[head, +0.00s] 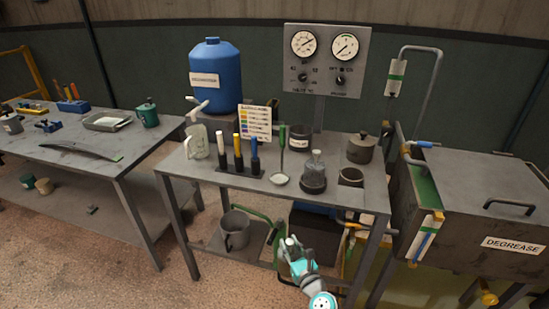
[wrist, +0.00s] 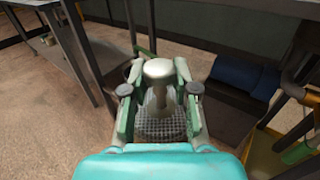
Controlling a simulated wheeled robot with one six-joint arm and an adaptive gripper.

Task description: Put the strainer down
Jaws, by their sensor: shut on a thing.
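My gripper (head: 294,245) is in front of the middle table, low in the head view, over the lower shelf area. In the wrist view my gripper (wrist: 160,92) is shut on a pale, round-topped piece with a grey mesh patch below it, which I take to be the strainer (wrist: 158,70). The fingers close on it from both sides. In the head view the strainer is small and mostly covered by the gripper. What lies directly beneath it is hidden.
The table (head: 325,195) holds a blue tank (head: 215,75), a bottle rack (head: 238,168), a green-handled ladle (head: 281,179), a flask (head: 314,175) and pots. A grey pitcher (head: 234,231) stands on the lower shelf. A degrease tank (head: 480,205) is at right, another bench (head: 80,145) at left.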

